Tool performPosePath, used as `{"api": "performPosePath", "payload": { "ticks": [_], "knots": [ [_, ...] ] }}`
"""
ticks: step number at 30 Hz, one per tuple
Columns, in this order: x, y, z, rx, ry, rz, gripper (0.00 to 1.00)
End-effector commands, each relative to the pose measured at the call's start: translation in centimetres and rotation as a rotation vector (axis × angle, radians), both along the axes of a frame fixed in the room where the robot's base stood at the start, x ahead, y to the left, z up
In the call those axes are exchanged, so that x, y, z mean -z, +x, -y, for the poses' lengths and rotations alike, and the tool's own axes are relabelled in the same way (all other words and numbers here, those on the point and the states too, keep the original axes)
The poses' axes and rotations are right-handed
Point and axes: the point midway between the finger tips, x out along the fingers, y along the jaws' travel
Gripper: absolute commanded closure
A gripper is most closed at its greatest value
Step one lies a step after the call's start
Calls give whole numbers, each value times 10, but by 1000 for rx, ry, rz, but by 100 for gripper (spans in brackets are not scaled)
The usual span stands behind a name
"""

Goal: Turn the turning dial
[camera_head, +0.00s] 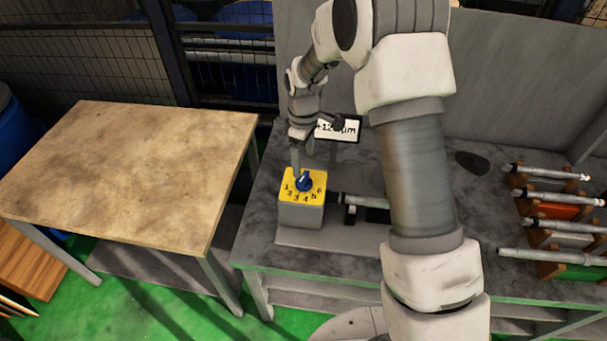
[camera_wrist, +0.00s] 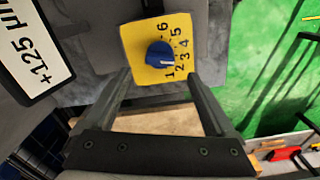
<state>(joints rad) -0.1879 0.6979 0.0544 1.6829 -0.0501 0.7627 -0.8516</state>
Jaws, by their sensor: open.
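The turning dial (camera_head: 304,181) is a round blue knob on the yellow face of a grey box (camera_head: 300,214), with numbers 1 to 6 around it. In the wrist view the dial (camera_wrist: 160,54) has a small white mark that seems to point toward the low numbers, near 2; the exact number is hard to tell. My gripper (camera_wrist: 157,76) is open and empty. Its two fingers reach toward the yellow face, one on each side of the dial in the picture. In the head view my gripper (camera_head: 296,163) is just above the dial; contact cannot be told.
A display reading +125 µm (camera_wrist: 35,52) stands behind the box; my arm partly hides it in the head view (camera_head: 342,128). A metal shaft (camera_head: 358,200) lies right of the box. A rack with several shafts (camera_head: 545,197) is far right. An empty table (camera_head: 130,165) stands left.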

Motion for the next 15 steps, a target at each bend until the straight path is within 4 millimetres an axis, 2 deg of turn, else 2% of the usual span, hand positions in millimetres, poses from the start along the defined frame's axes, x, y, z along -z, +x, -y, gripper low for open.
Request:
{"api": "performPosePath", "payload": {
  "ticks": [1,6,12,15],
  "knots": [
    [12,-1,0,-1,-1,-5,10],
    [44,-1,0,-1,-1,-4,10],
    [67,0,0,0,-1,0,10],
    [72,0,0,0,-1,0,10]
  ]
}}
